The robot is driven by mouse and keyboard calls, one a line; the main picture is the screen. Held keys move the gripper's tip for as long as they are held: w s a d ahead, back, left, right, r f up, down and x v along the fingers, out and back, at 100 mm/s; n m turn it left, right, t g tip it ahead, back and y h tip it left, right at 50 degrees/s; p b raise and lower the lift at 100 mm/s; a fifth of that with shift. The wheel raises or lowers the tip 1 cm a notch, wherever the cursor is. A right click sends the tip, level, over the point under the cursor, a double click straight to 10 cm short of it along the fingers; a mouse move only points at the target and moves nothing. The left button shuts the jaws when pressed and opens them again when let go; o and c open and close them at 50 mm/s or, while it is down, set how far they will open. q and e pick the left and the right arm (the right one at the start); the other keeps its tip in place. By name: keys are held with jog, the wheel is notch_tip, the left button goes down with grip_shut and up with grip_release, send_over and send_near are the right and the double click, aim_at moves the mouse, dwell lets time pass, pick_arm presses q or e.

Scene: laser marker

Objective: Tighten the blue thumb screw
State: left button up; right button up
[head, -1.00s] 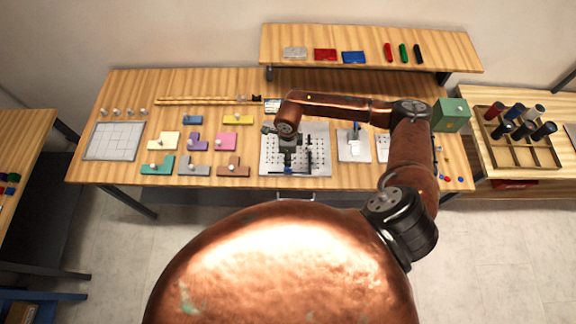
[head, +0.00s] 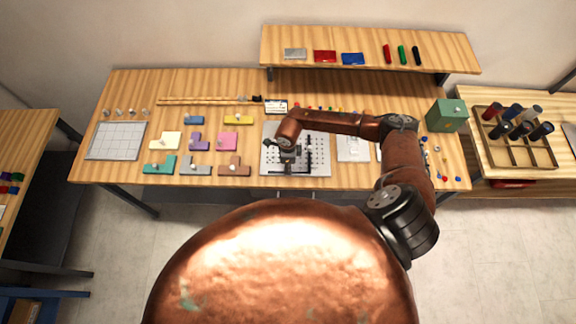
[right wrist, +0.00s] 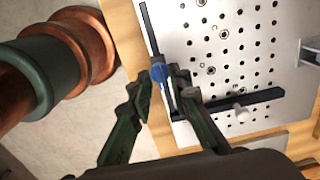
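The blue thumb screw (right wrist: 158,75) is a small round blue knob on a black bar at the edge of the perforated metal plate (right wrist: 222,50), in the right wrist view. My right gripper (right wrist: 161,82) has its two dark fingertips on either side of the knob, very close to it. The fingers are apart; I cannot see clear contact. In the head view my right gripper (head: 287,158) is low over the left part of the plate (head: 318,168) and hides the screw. My left gripper is not in view.
A second black bar (right wrist: 255,104) with a pale knob (right wrist: 242,114) lies across the plate beside the right finger. Colored blocks (head: 227,141) stand left of the plate. A green box (head: 447,115) stands at the right. Bare floor lies in front of the table.

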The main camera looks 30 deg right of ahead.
grip_shut()
